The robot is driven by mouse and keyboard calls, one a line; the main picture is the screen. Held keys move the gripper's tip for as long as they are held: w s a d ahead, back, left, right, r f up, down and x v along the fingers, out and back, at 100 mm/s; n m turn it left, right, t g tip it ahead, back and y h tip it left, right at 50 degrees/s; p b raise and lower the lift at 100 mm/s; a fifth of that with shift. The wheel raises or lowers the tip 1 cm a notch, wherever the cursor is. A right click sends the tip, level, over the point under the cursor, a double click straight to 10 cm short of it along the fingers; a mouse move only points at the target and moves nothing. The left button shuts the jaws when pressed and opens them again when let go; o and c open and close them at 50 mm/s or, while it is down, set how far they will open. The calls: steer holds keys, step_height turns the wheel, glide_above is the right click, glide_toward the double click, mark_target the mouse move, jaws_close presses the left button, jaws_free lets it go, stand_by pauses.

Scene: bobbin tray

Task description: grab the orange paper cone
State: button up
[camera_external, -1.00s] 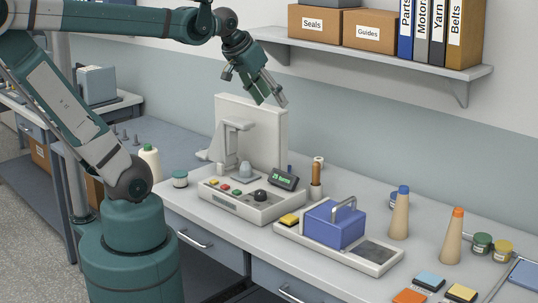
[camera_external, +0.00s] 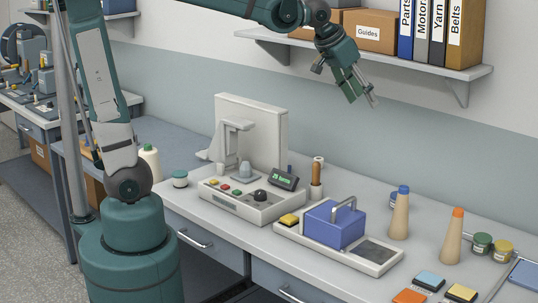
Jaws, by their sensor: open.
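The orange paper cone (camera_external: 453,239) stands upright on the workbench at the right. Its body is tan and its tip is orange. A similar tan cone with a blue tip (camera_external: 399,215) stands upright to its left and farther back. My gripper (camera_external: 364,98) is open and empty, in the air above the bench, up and to the left of both cones. It is apart from everything, in front of the wall below the shelf.
A tray (camera_external: 290,232) holding a blue box (camera_external: 334,226) lies left of the cones. A white machine (camera_external: 250,205) stands farther left. Small jars (camera_external: 481,243) sit right of the orange-tipped cone, and coloured pads (camera_external: 430,281) lie in front. The shelf (camera_external: 400,62) overhangs behind.

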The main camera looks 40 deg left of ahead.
steer(key=w+d+f+m, duration=0.1)
steer(key=w+d+f, duration=0.1)
steer(key=d, duration=1.5)
steer(key=m+g+h, duration=0.1)
steer(key=m, duration=0.1)
glide_above(456, 232)
steer(key=a, duration=0.2)
step_height(456, 232, down, 4)
steer(key=f, duration=2.3)
steer(key=shift+w+d+f, duration=0.2)
steer(key=shift+w+f, duration=0.15)
steer(key=shift+w, duration=0.05)
steer(key=shift+f, duration=0.65)
steer(key=shift+x, duration=1.25)
steer(key=shift+w+f, duration=0.1)
steer(key=shift+x, duration=2.5)
